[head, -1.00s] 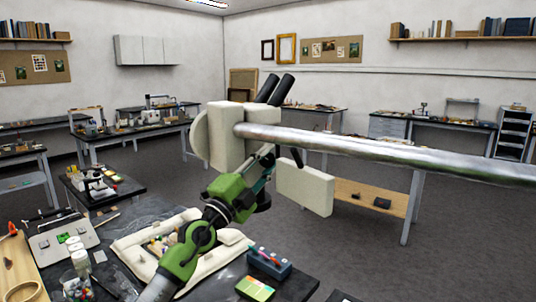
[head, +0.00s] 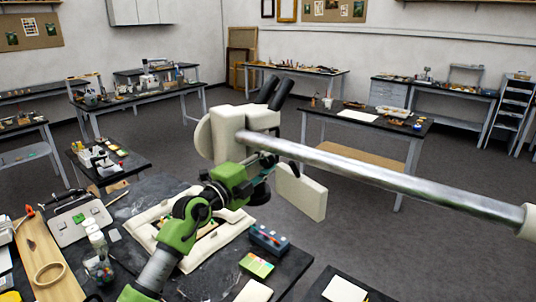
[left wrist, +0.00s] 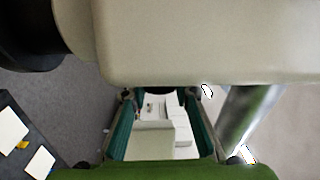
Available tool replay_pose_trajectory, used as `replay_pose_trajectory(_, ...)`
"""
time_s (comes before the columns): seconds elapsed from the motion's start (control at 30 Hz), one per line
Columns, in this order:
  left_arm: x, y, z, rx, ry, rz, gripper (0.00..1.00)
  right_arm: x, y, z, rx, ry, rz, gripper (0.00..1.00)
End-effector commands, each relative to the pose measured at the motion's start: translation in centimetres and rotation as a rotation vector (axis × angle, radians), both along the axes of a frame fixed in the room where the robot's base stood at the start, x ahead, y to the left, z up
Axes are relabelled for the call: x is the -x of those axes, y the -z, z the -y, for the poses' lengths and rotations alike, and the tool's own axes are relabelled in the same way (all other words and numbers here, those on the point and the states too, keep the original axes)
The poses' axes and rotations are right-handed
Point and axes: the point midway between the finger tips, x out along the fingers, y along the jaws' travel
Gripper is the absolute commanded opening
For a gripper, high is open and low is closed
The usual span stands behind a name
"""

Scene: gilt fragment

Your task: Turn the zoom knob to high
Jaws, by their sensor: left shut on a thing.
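The microscope (head: 222,135) is a cream body with black eyepieces (head: 283,95), hung on a silver boom (head: 390,178). My left gripper (head: 262,166) is up against the underside of the body, its green arm coming from below left. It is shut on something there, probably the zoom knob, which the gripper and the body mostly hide. In the left wrist view the teal fingers of my left gripper (left wrist: 160,95) reach up to the cream body (left wrist: 200,40), with a dark edge between the tips. The knob's setting cannot be read. My right gripper is not in view.
Below is a dark bench with a cream padded tray (head: 150,243), a blue rack (head: 268,238), a colour card (head: 257,265) and jars (head: 98,242). A cream panel (head: 300,192) hangs right of the gripper. Other benches stand behind, with open floor between.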

Motion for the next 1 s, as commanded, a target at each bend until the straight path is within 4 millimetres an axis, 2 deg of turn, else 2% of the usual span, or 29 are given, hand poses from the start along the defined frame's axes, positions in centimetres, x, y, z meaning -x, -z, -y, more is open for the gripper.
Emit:
replay_pose_trajectory(0.5,0.0,0.03,0.08,-0.162,0.002,-0.133,0.05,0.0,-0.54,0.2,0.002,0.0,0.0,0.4)
replay_pose_trajectory(1.0,0.01,0.09,0.09,-0.176,0.002,-0.145,0.05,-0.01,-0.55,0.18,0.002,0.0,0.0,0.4)
